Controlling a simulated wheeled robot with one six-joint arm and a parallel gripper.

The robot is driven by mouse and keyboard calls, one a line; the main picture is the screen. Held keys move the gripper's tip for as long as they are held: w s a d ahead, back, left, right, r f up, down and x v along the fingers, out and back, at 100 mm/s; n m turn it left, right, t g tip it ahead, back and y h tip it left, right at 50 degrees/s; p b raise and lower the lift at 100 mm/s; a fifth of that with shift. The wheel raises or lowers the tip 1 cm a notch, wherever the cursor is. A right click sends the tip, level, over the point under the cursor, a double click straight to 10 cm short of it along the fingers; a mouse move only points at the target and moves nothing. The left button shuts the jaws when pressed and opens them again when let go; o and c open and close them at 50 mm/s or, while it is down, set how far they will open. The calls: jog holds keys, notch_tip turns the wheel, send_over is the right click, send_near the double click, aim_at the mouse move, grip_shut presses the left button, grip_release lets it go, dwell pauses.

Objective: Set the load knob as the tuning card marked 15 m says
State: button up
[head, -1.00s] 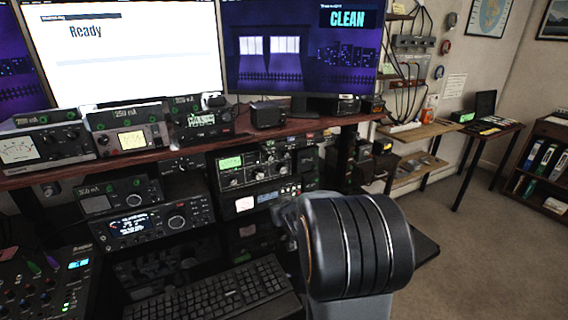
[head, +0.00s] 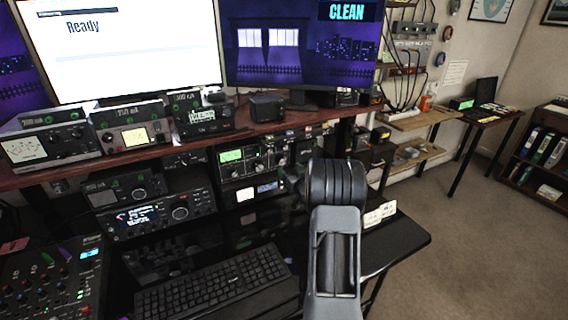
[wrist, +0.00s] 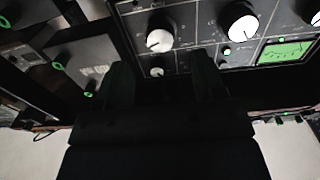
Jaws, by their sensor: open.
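The tuner (head: 232,172) is a dark unit with a green display and several knobs, under the wooden shelf in the head view. In the wrist view its panel (wrist: 195,30) fills the top and appears turned over. A large white-faced knob (wrist: 238,20), another knob (wrist: 160,40) and a smaller one (wrist: 157,72) show there. Their labels are unreadable, so I cannot tell which is load. My gripper (wrist: 163,85) is open, its dark fingers apart below the knobs, with no visible hold. White cards (head: 380,214) stand on the desk; their writing is too small to read.
A keyboard (head: 212,284) lies on the black desk (head: 405,237), left of my arm. A radio (head: 150,215) and a mixer (head: 45,280) are further left. The wooden shelf (head: 190,147) overhangs the tuner. Open floor lies to the right.

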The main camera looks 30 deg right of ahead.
aim_at(283, 162)
jog(key=shift+w+d, duration=0.2)
jog(key=shift+w, duration=1.2)
jog(key=shift+w+d, duration=0.15)
jog(key=shift+w, duration=1.25)
jog(key=c, duration=0.9)
